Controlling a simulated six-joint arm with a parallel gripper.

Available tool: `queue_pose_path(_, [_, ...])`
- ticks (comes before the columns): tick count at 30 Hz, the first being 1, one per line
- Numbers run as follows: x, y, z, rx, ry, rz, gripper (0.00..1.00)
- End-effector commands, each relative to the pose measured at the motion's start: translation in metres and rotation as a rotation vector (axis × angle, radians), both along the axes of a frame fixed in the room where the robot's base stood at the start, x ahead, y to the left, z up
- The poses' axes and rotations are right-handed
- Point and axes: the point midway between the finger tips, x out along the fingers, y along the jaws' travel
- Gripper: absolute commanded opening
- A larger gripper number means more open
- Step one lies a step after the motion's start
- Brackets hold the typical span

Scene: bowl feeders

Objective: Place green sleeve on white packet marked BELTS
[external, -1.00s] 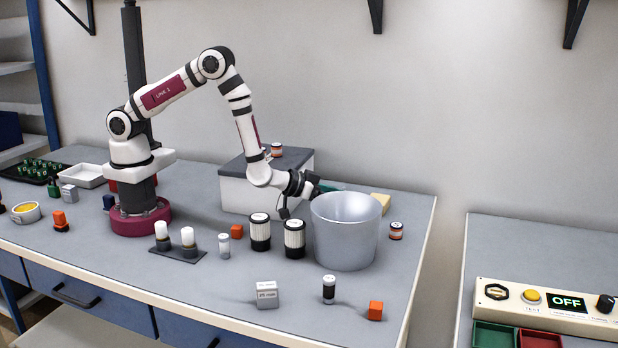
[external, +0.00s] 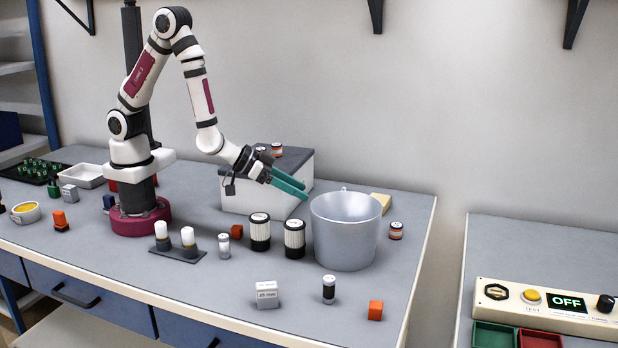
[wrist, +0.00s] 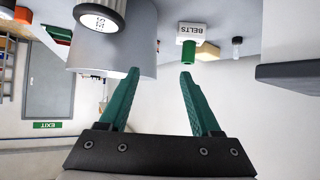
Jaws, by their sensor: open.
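The white packet marked BELTS (wrist: 191,29) shows in the wrist view, with its lettering upside down. The green sleeve (wrist: 188,51) is against the packet's lower edge in that inverted picture, so it appears to stand on top of the packet. My gripper (wrist: 160,74) is open, with nothing between its teal fingers, and is apart from the sleeve. In the external view my gripper (external: 304,190) is above the bench, left of the metal bucket (external: 345,235). The packet and sleeve are not visible there, probably behind the bucket.
A grey-topped box (external: 265,180) stands behind my gripper with small jars on top. Two ribbed canisters (external: 294,239) stand left of the bucket. The bench's front middle holds a small marked cube (external: 267,294) and a vial (external: 329,289).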

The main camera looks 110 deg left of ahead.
Motion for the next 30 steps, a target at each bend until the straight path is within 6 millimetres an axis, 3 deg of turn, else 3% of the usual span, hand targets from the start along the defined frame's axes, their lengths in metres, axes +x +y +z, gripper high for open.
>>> queue_pose_path(2, [-0.01, -0.036, 0.021, -0.067, 0.115, -0.17, 0.65])
queue_pose_path(4, [-0.043, -0.069, 0.038, -0.106, 0.273, -0.345, 0.65])
queue_pose_path(7, [-0.117, -0.092, 0.059, -0.09, 0.525, -0.565, 0.65])
queue_pose_path(9, [-0.174, -0.09, 0.072, -0.04, 0.703, -0.673, 0.65])
queue_pose_path(12, [-0.244, -0.071, 0.088, 0.049, 0.918, -0.759, 0.65])
queue_pose_path(15, [-0.288, -0.052, 0.1, 0.117, 1.058, -0.789, 0.65])
queue_pose_path(19, [-0.308, -0.042, 0.105, 0.15, 1.129, -0.798, 0.65])
queue_pose_path(30, [-0.308, -0.042, 0.105, 0.151, 1.132, -0.8, 0.65])
